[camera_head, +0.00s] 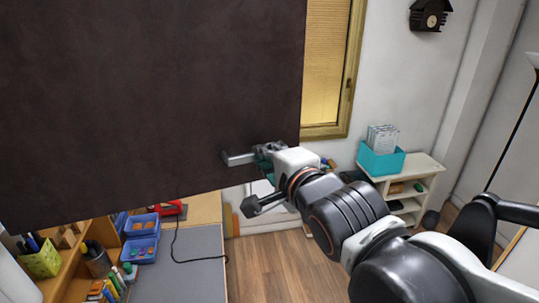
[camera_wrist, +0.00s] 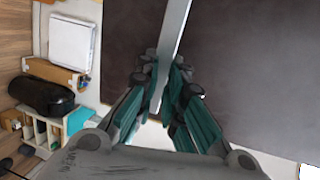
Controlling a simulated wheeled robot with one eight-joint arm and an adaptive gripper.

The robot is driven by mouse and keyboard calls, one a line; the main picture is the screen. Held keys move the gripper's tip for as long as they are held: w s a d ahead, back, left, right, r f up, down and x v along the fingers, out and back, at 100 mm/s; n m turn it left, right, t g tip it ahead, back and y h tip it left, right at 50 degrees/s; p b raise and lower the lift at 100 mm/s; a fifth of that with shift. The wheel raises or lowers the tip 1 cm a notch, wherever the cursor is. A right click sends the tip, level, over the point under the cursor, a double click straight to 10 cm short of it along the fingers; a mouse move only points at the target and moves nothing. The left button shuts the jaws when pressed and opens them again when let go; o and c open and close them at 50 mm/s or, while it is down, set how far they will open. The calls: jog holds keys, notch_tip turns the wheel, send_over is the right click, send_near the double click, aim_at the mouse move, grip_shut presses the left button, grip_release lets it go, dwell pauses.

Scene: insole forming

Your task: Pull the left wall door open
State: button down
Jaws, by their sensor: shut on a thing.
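The left wall door (camera_head: 140,90) is a large dark brown panel filling the upper left of the head view. It also fills the upper right of the wrist view (camera_wrist: 240,60). Its metal bar handle (camera_head: 238,158) sits near the door's lower right corner. In the wrist view the handle (camera_wrist: 174,40) runs down between my fingers. My gripper (camera_head: 262,152) is shut on the handle, with its teal finger pads (camera_wrist: 168,92) on both sides of it. My gripper hides the right end of the handle in the head view.
Below the door is a desk with a grey mat (camera_head: 190,262), blue bins (camera_head: 140,238) and a red tool with a black cord (camera_head: 174,210). A white shelf (camera_head: 418,180) with a teal box (camera_head: 381,160) stands at the right. Wooden floor (camera_head: 275,265) lies open between them.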

jog(key=c, duration=1.7)
grip_release()
jog(key=shift+a, duration=0.1)
jog(key=v, duration=1.2)
jog(key=shift+f, duration=0.1)
